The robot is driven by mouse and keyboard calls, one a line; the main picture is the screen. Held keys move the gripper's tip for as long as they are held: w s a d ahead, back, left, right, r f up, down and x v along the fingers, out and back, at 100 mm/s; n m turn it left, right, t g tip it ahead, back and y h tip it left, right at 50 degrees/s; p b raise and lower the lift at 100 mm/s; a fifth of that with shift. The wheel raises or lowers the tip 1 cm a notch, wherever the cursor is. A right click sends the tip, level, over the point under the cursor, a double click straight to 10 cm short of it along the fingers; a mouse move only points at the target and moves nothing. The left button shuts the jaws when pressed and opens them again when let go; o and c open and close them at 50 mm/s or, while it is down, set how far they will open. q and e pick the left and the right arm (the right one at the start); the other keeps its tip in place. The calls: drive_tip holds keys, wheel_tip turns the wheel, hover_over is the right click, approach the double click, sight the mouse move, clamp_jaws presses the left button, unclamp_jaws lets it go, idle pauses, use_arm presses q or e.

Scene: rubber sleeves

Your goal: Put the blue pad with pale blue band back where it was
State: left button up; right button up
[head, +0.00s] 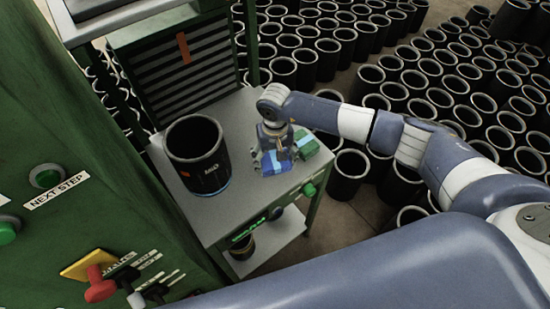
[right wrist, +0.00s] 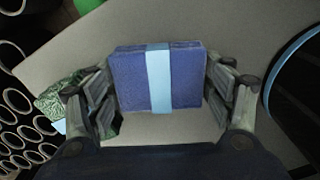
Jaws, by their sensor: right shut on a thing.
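The blue pad with the pale blue band shows in the right wrist view (right wrist: 128,82), between the two fingers. It also shows in the head view (head: 276,162), at the small grey table's right part. My right gripper (head: 273,158) is shut on the pad, with one finger on each side of it, and the right wrist view (right wrist: 160,95) shows both fingers. Whether the pad touches the tabletop (head: 240,125) I cannot tell. A green pad (head: 307,143) lies just right of the gripper. My left gripper is not in view.
A large black sleeve (head: 197,155) stands on the table left of the gripper. Many black sleeves (head: 345,175) stand on the floor at the right and back. A green cabinet with buttons (head: 90,220) fills the left. A lower shelf (head: 265,245) holds a small dark ring.

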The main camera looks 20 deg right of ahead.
drive_tip(key=shift+f, duration=0.2)
drive_tip(key=o, duration=1)
drive_tip(key=shift+r, duration=0.1)
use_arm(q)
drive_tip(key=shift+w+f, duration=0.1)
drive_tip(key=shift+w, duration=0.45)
use_arm(e)
drive_tip(key=shift+o, duration=0.2)
drive_tip(key=shift+r, duration=0.15)
drive_tip(key=shift+w+r, duration=0.1)
drive_tip(key=shift+r, duration=0.25)
use_arm(q)
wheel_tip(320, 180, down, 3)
drive_tip(key=b, duration=0.3)
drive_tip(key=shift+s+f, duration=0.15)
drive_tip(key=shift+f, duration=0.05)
use_arm(e)
wheel_tip(320, 180, up, 11)
drive_tip(key=shift+r, duration=0.15)
